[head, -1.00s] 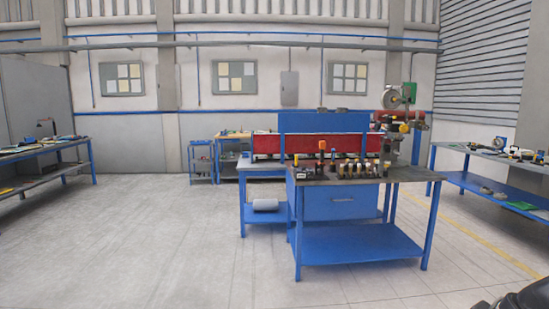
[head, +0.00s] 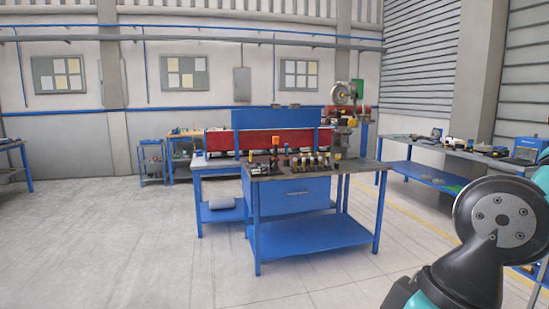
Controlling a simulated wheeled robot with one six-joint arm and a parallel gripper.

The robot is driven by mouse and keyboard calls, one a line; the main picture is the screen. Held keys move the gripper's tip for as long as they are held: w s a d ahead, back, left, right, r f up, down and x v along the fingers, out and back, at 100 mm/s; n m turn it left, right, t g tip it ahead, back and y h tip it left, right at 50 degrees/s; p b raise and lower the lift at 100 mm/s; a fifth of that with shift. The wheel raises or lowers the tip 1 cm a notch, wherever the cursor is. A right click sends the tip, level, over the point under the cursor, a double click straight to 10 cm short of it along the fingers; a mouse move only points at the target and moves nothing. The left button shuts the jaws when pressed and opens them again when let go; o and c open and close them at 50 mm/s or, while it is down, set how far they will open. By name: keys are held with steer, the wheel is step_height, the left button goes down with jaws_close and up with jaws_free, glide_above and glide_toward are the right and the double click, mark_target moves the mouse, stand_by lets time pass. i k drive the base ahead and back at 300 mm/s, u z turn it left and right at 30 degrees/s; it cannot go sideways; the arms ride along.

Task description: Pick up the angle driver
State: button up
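I cannot make out an angle driver for certain. Several small tools (head: 302,161) stand in a row along the back of the grey top of the blue workbench (head: 350,166) in the middle of the head view. Some have black bodies with orange or yellow parts, and they are too small to tell apart. Part of my arm shows at the lower right, but my gripper is out of view.
A red beam (head: 222,141) and a blue panel (head: 270,118) stand behind the workbench. A bench with tools (head: 455,148) runs along the right wall. Another bench (head: 12,146) is at the left edge. The floor (head: 130,250) in front and to the left is clear.

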mark_target(276, 139)
steer(key=u, duration=0.3)
steer(key=i, duration=1.15)
steer(key=u, duration=0.3)
steer(key=i, duration=2.05)
steer(key=z, duration=1)
steer(key=i, duration=1.45)
steer(key=z, duration=0.7)
